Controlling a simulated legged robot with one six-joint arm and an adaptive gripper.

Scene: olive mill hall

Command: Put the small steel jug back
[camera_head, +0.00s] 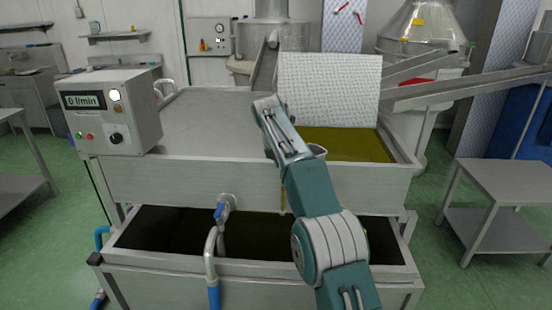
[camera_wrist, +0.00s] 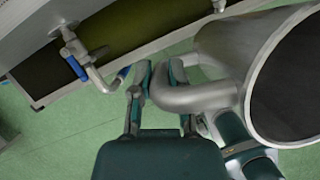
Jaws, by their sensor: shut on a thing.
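The steel jug (camera_wrist: 218,52) fills the right of the wrist view, its wide mouth facing the camera and dark inside. Its curved handle (camera_wrist: 195,98) runs between the fingers of my gripper (camera_wrist: 158,78), which is shut on it. In the head view only a bit of the jug's rim (camera_head: 319,150) shows to the right of my arm, in front of the steel tank. My forearm hides the rest of the jug and my gripper there. I cannot see whether anything is in the jug.
A steel tank (camera_head: 250,180) stands ahead, with yellow-green oil (camera_head: 348,144) at right and a perforated panel (camera_head: 328,90) above. Below is a dark lower trough (camera_head: 170,230) with a blue-handled tap (camera_head: 222,208). A control box (camera_head: 112,112) reads 0 l/min. A bare side table (camera_head: 500,185) stands right.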

